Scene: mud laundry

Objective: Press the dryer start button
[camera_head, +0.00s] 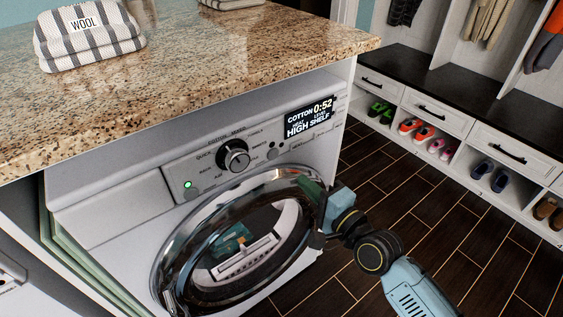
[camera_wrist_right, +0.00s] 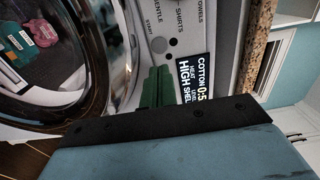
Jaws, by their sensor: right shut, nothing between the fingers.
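The dryer (camera_head: 110,222) is a white front-loading machine under a granite counter. Its control panel has a black knob (camera_head: 233,155), a lit display (camera_head: 310,117) reading COTTON 0:52 and HIGH SHELF, and a green light at the left. The round start button (camera_head: 272,154) is between knob and display; in the right wrist view the button (camera_wrist_right: 159,45) has START printed beside it. My right gripper (camera_head: 326,205) is at the right edge of the round door, below the display. Its green fingers (camera_wrist_right: 154,85) are shut and empty, just short of the button in that view. Contact cannot be told.
The chrome-rimmed door (camera_head: 166,255) bulges out beside my right gripper. Striped folded towels (camera_head: 90,38) lie on the granite counter (camera_head: 215,65). A shoe bench (camera_head: 440,98) stands at the right. The dark tiled floor (camera_head: 430,215) between is clear.

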